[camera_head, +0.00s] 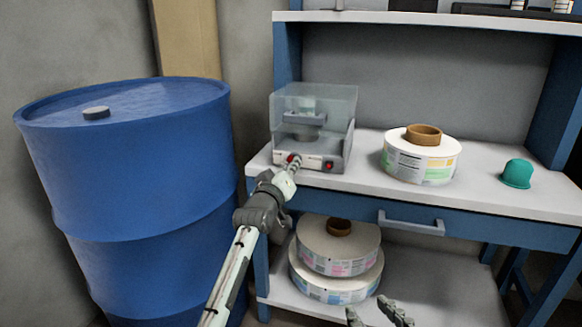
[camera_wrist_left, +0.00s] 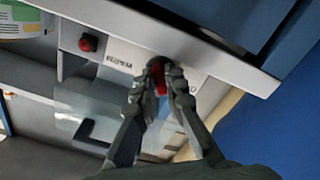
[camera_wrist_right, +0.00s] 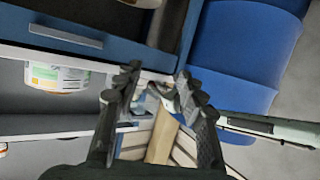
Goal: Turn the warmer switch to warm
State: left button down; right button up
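A small machine with a clear cover (camera_head: 313,105) stands on the bench, with two red knobs on its pale front panel. The left red knob (camera_head: 293,160) is at the tip of my left gripper (camera_head: 292,166). In the left wrist view that knob (camera_wrist_left: 160,82) shows between the two fingers of the left gripper (camera_wrist_left: 167,76), which are close together on it. Its pointer position is hidden by the fingers. The other red knob (camera_head: 328,164) is free; it also shows in the left wrist view (camera_wrist_left: 88,43). My right gripper (camera_wrist_right: 157,85) is open and empty, low in front of the bench.
A label reel (camera_head: 420,162) and a green domed object (camera_head: 517,174) stand right of the machine on the bench (camera_head: 480,195). A drawer handle (camera_head: 411,223) sticks out below. Two stacked reels (camera_head: 336,265) lie on the lower shelf. A blue drum (camera_head: 135,190) stands close on the left.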

pick_arm(q)
jog(key=shift+a+m+p, duration=0.1)
jog(key=shift+m+p, duration=2.9)
jog(key=shift+m, duration=3.9)
pick_arm(e)
jog(key=s+d+f+m+g+h, duration=0.1)
jog(key=s+d+f+g+h, duration=0.4)
jog(key=s+d+f+g, duration=0.5)
jog(key=shift+s+d+f+m, duration=0.4)
jog(key=shift+s+d+f, duration=0.85)
jog(key=shift+d+f, duration=0.95)
pick_arm(q)
jog(key=shift+r, duration=0.1)
pick_arm(e)
jog(key=shift+a+f, duration=0.35)
pick_arm(q)
jog(key=c, duration=1.9)
grip_release()
jog(key=shift+w, duration=0.1)
jog(key=shift+o, duration=0.2)
pick_arm(e)
jog(key=shift+w, duration=0.1)
